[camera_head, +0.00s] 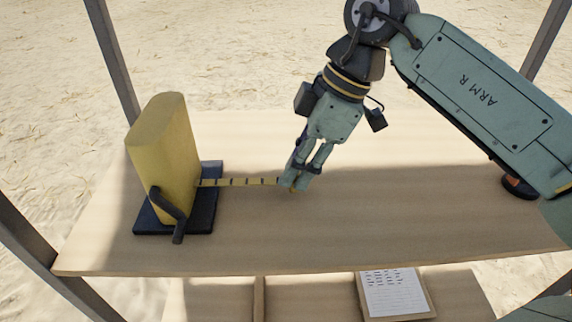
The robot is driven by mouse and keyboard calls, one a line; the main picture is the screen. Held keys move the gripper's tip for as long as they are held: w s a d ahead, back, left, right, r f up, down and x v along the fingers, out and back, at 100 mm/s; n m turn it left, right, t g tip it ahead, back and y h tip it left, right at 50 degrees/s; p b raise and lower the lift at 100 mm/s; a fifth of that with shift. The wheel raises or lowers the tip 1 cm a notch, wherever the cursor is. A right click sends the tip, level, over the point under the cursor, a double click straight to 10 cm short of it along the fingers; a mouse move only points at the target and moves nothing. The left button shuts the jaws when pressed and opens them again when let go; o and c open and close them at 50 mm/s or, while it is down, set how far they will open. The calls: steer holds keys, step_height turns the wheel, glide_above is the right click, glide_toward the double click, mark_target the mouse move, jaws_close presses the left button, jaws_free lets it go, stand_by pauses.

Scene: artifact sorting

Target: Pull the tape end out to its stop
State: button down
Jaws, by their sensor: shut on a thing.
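A tall yellow tape case (163,143) stands upright on a dark base plate (206,205) at the left of the table. A dark crank handle (168,210) sits at its front. A yellow tape with dark marks (238,182) runs out from the case's right side, nearly level, just above the table. My gripper (292,184) points down at the middle of the table and is shut on the tape end. The fingers hide the tape end itself.
A dark round object with an orange part (518,187) stands near the right edge, partly behind my arm. A clipboard with a written sheet (394,292) lies on a lower shelf. Grey posts stand at the table's corners.

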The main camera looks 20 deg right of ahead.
steer(key=shift+s+d, duration=0.25)
steer(key=shift+d, duration=0.75)
steer(key=c, duration=1.3)
jaws_free()
steer(key=shift+d, duration=0.1)
steer(key=v, duration=0.7)
steer(key=shift+s+d+r, duration=0.1)
steer(key=shift+r, duration=0.1)
